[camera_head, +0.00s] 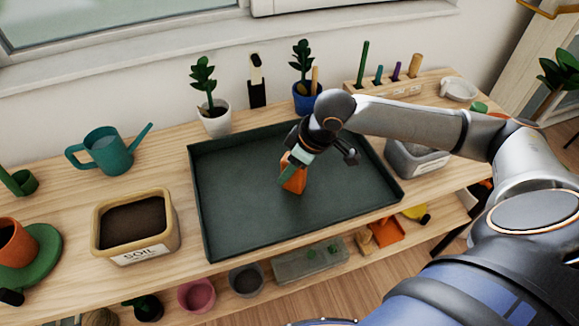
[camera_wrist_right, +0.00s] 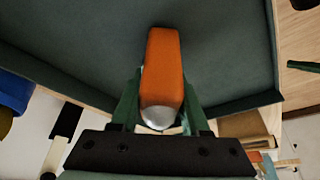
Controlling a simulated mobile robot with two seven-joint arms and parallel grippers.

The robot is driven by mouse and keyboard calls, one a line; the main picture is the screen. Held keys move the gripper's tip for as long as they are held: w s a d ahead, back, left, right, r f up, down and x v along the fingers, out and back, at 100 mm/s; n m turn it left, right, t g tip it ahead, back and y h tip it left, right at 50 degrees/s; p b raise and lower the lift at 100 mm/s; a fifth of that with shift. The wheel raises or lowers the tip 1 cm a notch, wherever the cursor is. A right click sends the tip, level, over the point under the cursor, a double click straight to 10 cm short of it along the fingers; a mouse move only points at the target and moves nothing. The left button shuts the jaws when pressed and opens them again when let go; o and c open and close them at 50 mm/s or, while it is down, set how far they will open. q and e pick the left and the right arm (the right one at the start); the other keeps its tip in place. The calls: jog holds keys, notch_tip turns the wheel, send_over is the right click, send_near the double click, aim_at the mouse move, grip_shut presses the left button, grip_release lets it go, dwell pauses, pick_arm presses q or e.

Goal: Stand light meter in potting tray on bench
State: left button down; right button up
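The light meter (camera_head: 294,178) is an orange block; the right wrist view shows its body (camera_wrist_right: 164,72) with a silvery rounded end towards my gripper. My right gripper (camera_head: 301,160) is over the middle of the potting tray. Its green fingers (camera_wrist_right: 160,112) lie on both sides of the light meter, close against it. The meter looks roughly upright, slightly tilted; I cannot tell whether its lower end touches the tray floor. The dark green potting tray (camera_head: 235,220) lies on the wooden bench (camera_head: 185,262), otherwise empty. My left gripper is not in view.
A soil bin (camera_head: 137,252) and teal watering can (camera_head: 106,153) stand left of the tray. Potted plants (camera_head: 215,122) (camera_head: 305,102) and a tool block (camera_head: 395,92) stand behind it. A grey container (camera_head: 415,162) is right of it. A lower shelf holds pots.

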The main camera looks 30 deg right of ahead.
jog(key=o, duration=0.4)
jog(key=shift+o, duration=0.2)
jog(key=p+v, duration=0.2)
jog(key=v, duration=1)
jog(key=shift+w+r, duration=0.1)
jog(key=shift+r, duration=0.05)
